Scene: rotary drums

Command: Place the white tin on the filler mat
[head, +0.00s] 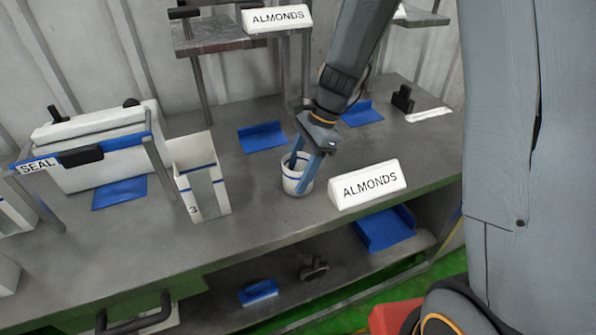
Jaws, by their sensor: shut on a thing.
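The white tin (294,187) has a blue stripe and an open top, and is upright at the middle of the grey bench. My gripper (304,165) reaches down from above with its blue fingers shut on the tin's wall at the rim. I cannot tell whether the tin's base touches the bench. A blue mat (262,137) lies behind and left of the tin, below a raised stand with an ALMONDS sign (277,19). Another blue mat (362,113) lies behind and right, partly hidden by my arm. No mat carries a readable filler label.
An ALMONDS sign block (368,186) stands close right of the tin. A tall white box marked 3 (201,178) stands left. The SEAL machine (95,150) is farther left, with a blue mat (119,193) by it. Bench between tin and back-left mat looks clear.

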